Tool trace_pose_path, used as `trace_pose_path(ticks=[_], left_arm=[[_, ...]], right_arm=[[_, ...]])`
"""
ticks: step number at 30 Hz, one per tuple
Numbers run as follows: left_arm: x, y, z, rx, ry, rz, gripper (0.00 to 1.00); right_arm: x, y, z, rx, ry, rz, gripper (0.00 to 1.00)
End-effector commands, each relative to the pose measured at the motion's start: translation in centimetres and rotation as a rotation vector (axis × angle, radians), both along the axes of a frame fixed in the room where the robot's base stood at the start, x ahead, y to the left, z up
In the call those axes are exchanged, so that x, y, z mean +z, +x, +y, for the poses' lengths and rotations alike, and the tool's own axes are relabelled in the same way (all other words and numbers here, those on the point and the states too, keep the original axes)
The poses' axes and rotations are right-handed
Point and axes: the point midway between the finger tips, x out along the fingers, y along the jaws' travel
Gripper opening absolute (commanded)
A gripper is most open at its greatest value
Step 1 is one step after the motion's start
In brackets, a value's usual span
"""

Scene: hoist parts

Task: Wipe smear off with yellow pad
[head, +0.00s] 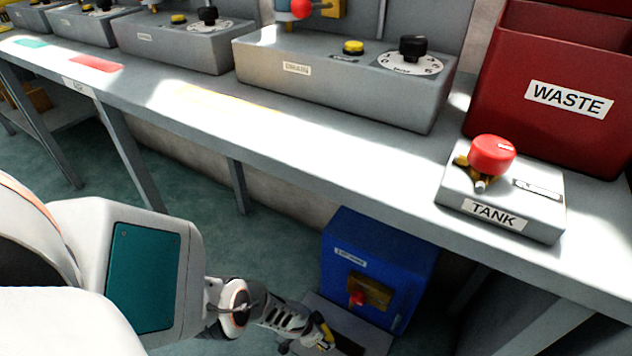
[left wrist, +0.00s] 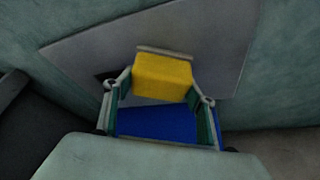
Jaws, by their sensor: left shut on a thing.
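My left gripper (head: 322,338) is low in front of the bench, near the floor, at the bottom of the head view. In the left wrist view its two fingers (left wrist: 160,98) are shut on the yellow pad (left wrist: 162,78), which sits between the fingertips. Only a small bit of yellow shows at the gripper in the head view. A grey plate (head: 372,338) lies beyond the gripper and also shows in the left wrist view (left wrist: 215,40). A dark patch (left wrist: 107,76) is on it, partly hidden by a finger; I cannot tell if it is the smear. My right gripper is out of view.
A blue box (head: 375,262) with a red knob stands under the bench (head: 290,140), beside the plate. On the bench are a TANK box (head: 500,200) with a red knob, a red WASTE bin (head: 555,65) and grey control boxes (head: 335,85). Bench legs (head: 130,150) stand at left.

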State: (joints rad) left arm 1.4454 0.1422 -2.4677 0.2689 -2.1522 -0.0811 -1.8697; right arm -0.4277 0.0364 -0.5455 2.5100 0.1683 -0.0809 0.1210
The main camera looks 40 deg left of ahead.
Motion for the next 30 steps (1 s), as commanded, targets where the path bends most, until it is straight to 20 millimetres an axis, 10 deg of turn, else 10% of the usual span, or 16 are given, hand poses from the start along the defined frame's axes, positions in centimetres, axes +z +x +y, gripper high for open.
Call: trace_pose_path(ticks=[30], left_arm=[[-0.1,1.1,-4.1,0.001,0.001,-0.002,0.26]], right_arm=[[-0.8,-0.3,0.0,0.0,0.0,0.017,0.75]])
